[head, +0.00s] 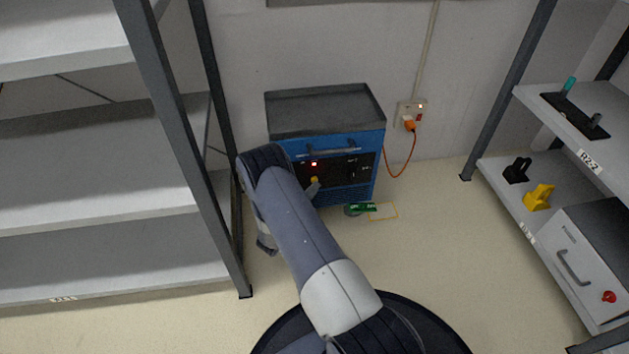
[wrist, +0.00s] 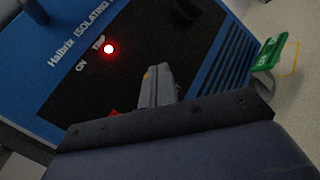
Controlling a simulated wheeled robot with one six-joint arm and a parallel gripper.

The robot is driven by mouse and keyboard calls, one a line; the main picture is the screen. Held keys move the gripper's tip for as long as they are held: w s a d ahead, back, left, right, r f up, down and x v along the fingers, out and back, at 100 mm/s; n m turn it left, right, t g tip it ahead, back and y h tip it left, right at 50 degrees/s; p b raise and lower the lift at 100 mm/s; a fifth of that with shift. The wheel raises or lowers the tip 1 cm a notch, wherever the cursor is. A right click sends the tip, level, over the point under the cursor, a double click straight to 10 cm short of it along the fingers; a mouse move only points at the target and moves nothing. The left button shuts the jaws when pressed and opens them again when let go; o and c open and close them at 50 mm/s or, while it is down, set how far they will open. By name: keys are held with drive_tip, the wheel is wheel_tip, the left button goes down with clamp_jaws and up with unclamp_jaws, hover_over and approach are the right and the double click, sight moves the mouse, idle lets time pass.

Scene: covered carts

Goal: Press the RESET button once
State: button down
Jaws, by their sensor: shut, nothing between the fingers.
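A blue cart (head: 349,192) with a grey tray top stands against the wall in the head view. Its dark front panel (wrist: 80,92) fills the left of the wrist view, with "ON" and "TRIP" lettering by a lit red lamp (wrist: 109,49). The lamp also shows in the head view (head: 314,163). My gripper (wrist: 158,72) is shut and empty in front of the panel; it also shows in the head view (head: 313,187). A small yellow part (head: 314,180) shows at its fingertips, mostly hidden in the wrist view. No RESET lettering is readable; I cannot tell whether the fingers touch anything.
A green tag (wrist: 270,52) is beside the cart's lower right. An orange plug (head: 409,124) and cord run from the wall socket to the cart. Shelving stands left (head: 105,170) and right (head: 495,172). The floor between is mostly clear.

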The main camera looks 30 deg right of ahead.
drive_tip(key=shift+w+d, duration=0.1)
drive_tip(key=shift+w, duration=0.25)
idle(0.3)
idle(0.4)
drive_tip(key=shift+s+a, duration=0.25)
drive_tip(key=shift+s, duration=0.55)
drive_tip(key=s, duration=0.2)
drive_tip(key=s+a+p, duration=0.1)
drive_tip(key=s, duration=0.1)
drive_tip(key=shift+s+a, duration=0.15)
drive_tip(key=shift+s, duration=0.25)
drive_tip(key=shift+w, duration=0.1)
